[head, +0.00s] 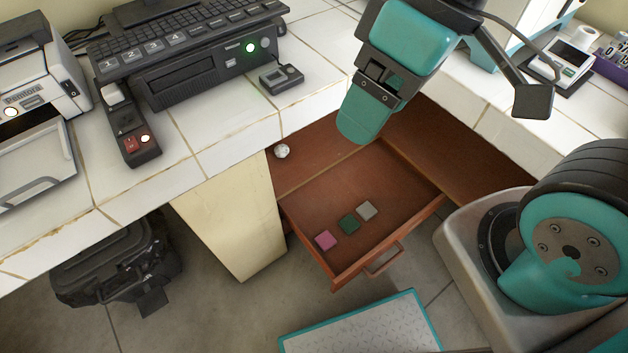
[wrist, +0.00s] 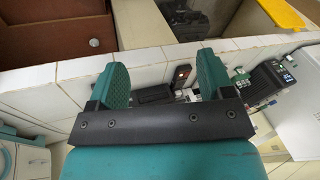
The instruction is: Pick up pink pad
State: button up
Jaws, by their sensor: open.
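A small square pink pad (head: 325,240) lies flat in the open wooden drawer (head: 310,196), near its front left corner. A green pad (head: 349,224) and a grey pad (head: 367,210) lie beside it in a slanting row. My gripper (head: 358,130) is above the back of the drawer, over the counter edge, well above and apart from the pads. In the wrist view my gripper (wrist: 160,80) is open and empty, its two teal fingers apart. The pads cannot be made out in the wrist view.
White tiled counter (head: 230,125) edges border the drawer on the left and right. A pale cabinet side (head: 235,225) stands left of the drawer. A keyboard and black device (head: 215,70) stand on the counter.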

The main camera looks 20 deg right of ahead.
aim_at(324, 241)
jog(key=u, duration=0.4)
jog(key=k, duration=0.65)
jog(key=u, duration=1.1)
jog(key=i, duration=1.05)
jog(key=z, duration=2.1)
